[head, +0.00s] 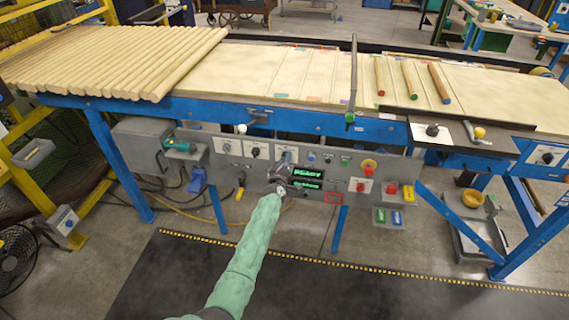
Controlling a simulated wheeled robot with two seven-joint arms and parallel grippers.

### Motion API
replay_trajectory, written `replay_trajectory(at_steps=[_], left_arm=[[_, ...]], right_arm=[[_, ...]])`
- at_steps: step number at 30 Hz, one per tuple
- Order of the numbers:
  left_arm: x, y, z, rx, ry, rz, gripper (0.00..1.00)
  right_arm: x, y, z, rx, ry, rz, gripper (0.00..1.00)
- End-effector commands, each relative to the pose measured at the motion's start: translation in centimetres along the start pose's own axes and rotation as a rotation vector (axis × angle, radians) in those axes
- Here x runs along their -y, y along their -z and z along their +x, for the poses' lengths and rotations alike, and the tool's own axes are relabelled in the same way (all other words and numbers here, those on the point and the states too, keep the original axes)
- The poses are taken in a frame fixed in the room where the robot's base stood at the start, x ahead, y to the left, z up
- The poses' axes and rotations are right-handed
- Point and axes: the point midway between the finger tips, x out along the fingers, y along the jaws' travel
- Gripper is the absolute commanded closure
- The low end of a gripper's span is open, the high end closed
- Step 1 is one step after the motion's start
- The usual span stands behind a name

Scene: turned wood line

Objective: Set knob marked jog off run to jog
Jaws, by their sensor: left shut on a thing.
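A grey control panel (232,176) hangs under the front edge of the line. My left arm reaches up from the bottom, and my left gripper (284,168) is at the panel, just left of the green-lit READY display. It is shut on a knob at a pale label plate (285,153); the fingers hide most of the knob. The plate's lettering is too small to read, so I cannot tell which position the knob points to. My right gripper is not in view.
Wooden rods (110,58) lie on the line at upper left. A fan (16,262) stands at lower left. The dark floor mat (330,285) in front is clear.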

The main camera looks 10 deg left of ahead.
Motion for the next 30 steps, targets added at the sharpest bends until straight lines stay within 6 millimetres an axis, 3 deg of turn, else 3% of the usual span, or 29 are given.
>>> replay_trajectory(at_steps=[17,18,21,30], left_arm=[[0.08,0.07,-0.01,-0.001,0.001,-0.038,0.91],[0.08,0.07,-0.01,-0.001,0.001,-0.038,0.64],[0.07,0.06,-0.01,-0.001,0.001,-0.037,0.46],[0.05,0.00,-0.09,0.000,0.000,-0.037,0.46]], right_arm=[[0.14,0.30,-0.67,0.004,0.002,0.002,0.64],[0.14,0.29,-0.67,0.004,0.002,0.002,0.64],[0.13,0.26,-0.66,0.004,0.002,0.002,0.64],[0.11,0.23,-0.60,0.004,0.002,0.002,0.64]])
